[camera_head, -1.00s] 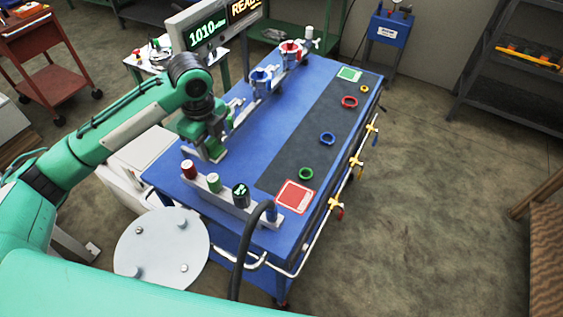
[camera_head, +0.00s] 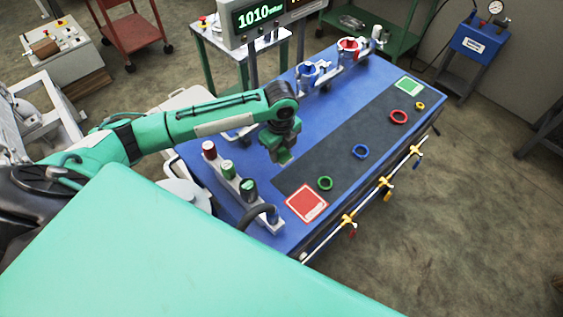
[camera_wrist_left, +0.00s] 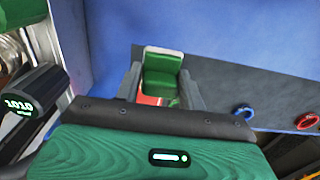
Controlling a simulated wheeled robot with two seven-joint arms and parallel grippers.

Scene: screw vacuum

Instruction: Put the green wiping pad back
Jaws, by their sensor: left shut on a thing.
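My left gripper (camera_head: 283,154) is above the blue table (camera_head: 228,182), near the left edge of the dark grey strip and behind the red square. In the left wrist view, its two grey fingers (camera_wrist_left: 161,88) are shut on the green wiping pad (camera_wrist_left: 163,66), a green block with a pale edge. In the head view the pad (camera_head: 285,158) is small and hard to tell from the green gripper. A red square with a white border (camera_head: 306,203) lies on the table. A green square (camera_head: 409,86) lies at the strip's far end. My right gripper is out of view.
Green (camera_head: 325,184), blue (camera_head: 360,152) and red (camera_head: 398,117) rings lie on the strip (camera_head: 345,165). A row of upright knobs (camera_head: 229,168) stands near the table's left end. Blue and red fittings stand along the back. A rail with yellow valves runs along the front.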

